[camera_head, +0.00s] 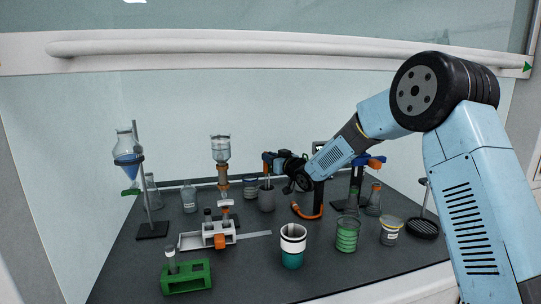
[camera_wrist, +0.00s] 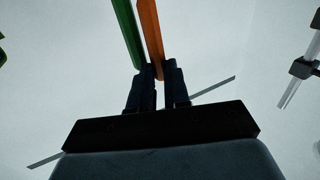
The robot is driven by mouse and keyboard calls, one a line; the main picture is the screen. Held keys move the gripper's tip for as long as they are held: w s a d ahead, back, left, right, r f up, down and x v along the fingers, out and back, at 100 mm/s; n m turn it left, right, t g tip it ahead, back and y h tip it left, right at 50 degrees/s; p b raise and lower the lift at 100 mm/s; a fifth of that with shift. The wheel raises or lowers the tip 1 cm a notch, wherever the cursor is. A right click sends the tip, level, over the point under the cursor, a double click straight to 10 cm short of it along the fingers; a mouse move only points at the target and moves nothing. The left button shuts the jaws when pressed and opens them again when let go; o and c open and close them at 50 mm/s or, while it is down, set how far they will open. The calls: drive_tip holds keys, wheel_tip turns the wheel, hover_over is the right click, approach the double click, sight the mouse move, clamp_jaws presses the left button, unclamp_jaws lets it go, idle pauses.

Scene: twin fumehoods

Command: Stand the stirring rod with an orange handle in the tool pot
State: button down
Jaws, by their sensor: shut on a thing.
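My gripper (camera_wrist: 157,78) is shut on the orange handle (camera_wrist: 151,32) of the stirring rod, which rises between the fingers in the wrist view. A green handle (camera_wrist: 127,32) stands close beside it on the left. In the head view my gripper (camera_head: 276,163) is above the grey tool pot (camera_head: 267,201), toward the back middle of the bench. Thin rods (camera_head: 267,180) show between the gripper and the pot's mouth. I cannot tell which rod is the held one or how deep its lower end is.
A labelled jar (camera_head: 250,187) stands close left of the pot, and an orange-and-black stand (camera_head: 318,203) to its right. A white-and-teal cup (camera_head: 292,247), a green-banded beaker (camera_head: 347,235) and a green rack (camera_head: 187,277) stand in front. Bare bench lies between them.

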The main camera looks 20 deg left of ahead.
drive_tip(key=shift+f, duration=1.1)
idle(0.6)
drive_tip(key=c, duration=1)
unclamp_jaws()
drive_tip(key=shift+s, duration=0.1)
